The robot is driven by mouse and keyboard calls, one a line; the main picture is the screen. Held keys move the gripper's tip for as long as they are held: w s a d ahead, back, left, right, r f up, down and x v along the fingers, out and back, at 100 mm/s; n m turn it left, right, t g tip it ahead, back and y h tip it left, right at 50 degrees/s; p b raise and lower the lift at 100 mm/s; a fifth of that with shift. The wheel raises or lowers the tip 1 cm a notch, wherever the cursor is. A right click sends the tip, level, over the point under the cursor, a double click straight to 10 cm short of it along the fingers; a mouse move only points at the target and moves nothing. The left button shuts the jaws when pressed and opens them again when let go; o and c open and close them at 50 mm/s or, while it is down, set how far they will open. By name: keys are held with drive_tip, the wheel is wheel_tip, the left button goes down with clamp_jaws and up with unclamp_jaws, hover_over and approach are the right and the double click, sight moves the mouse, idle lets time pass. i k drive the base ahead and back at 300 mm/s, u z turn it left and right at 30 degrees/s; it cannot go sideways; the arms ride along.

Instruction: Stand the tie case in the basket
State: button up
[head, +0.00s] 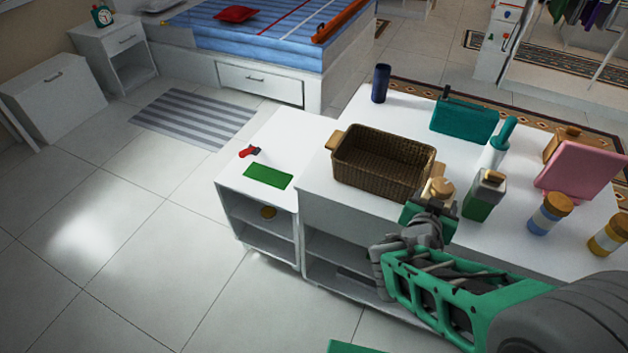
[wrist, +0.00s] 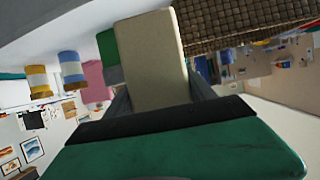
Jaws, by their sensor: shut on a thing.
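The basket (head: 375,178) is brown wicker with tan handles and stands upright on the white cabinet top; it looks empty. Its woven wall shows in the wrist view (wrist: 235,20) at the top right. My gripper (head: 430,203) is just beyond the basket's right front corner. It is shut on a long beige box (wrist: 150,55), which I take to be the tie case. In the head view only a tan part of the case (head: 438,190) shows above the fingers, outside the basket and close to its wall. Whether they touch cannot be told.
Blue (head: 549,215) and yellow jars, a pink stand (head: 580,172) and a teal holder (head: 464,120) fill the right. A dark blue cylinder (head: 381,84) stands behind the basket. The lower left cabinet top is mostly clear.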

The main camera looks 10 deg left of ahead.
sight(382, 165)
drive_tip(key=u, duration=1.75)
drive_tip(key=i, duration=1)
